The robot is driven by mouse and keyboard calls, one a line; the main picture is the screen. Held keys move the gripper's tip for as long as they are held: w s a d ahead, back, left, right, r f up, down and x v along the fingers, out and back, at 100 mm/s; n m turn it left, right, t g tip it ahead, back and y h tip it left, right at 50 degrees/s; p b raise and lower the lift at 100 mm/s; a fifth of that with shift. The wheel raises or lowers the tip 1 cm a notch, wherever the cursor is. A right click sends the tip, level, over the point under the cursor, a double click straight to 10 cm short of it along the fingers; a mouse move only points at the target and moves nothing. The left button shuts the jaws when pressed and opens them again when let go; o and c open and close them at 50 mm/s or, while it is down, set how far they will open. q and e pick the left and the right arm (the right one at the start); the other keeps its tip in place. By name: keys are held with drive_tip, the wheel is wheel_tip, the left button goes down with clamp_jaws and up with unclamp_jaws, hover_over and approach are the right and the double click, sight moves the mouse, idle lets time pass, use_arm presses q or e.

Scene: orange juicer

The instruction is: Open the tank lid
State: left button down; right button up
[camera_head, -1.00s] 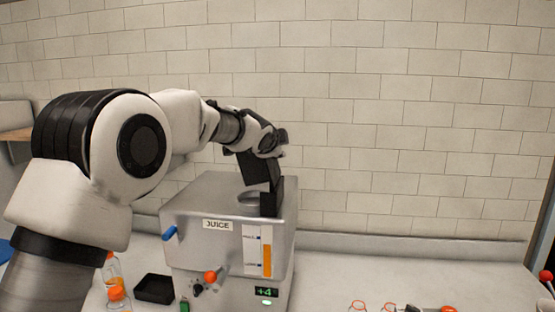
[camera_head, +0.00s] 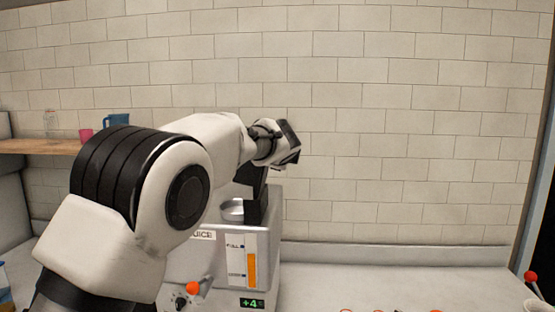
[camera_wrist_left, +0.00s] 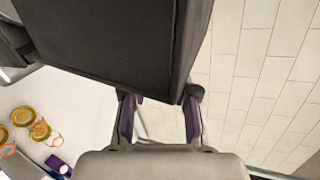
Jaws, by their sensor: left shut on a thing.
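The juice machine (camera_head: 215,250) is a grey metal box with a JUICE label and a level gauge. A round metal opening with a raised rim (camera_head: 232,209) shows on its top. My left gripper (camera_head: 256,182) is over the top, beside that rim. A dark block, apparently the tank lid (camera_head: 257,212), stands upright right of the opening. In the left wrist view a large dark surface (camera_wrist_left: 110,40) meets the fingertips of my left gripper (camera_wrist_left: 160,115), which is shut on it. The exact grip is partly hidden. My right gripper is out of view.
An orange-red knob (camera_head: 193,288) and a dark dial (camera_head: 180,303) are on the machine's front. A shelf (camera_head: 40,146) with a blue jug (camera_head: 117,122) and a pink cup (camera_head: 86,135) is at the left. The counter (camera_head: 400,268) right of the machine has free room.

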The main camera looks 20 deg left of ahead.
use_arm(q)
drive_tip(key=shift+f, duration=0.15)
drive_tip(key=c, duration=0.9)
unclamp_jaws()
drive_tip(key=v, duration=1.2)
drive_tip(key=shift+a, duration=0.1)
